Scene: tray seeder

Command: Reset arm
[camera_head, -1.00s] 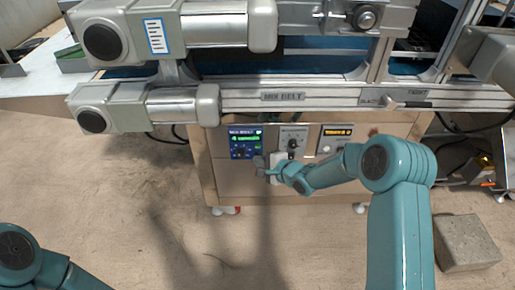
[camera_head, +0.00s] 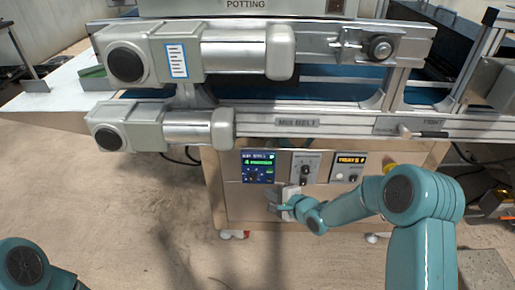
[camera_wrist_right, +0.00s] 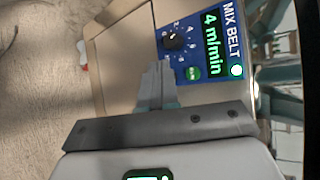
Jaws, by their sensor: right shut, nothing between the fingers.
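The panel there shows sideways, with "MIX BELT", a green "4 m/min" display (camera_wrist_right: 211,42) and a green button (camera_wrist_right: 193,73). Of my left arm only a teal link shows at the bottom left of the head view; its gripper is out of frame.
Right of the blue panel are a grey dial panel (camera_head: 305,168) and an amber-lit display panel (camera_head: 349,167). The metal conveyor frame (camera_head: 350,126) with grey motors (camera_head: 165,130) runs above. A concrete block (camera_head: 485,272) lies at the lower right. The floor at left is open.

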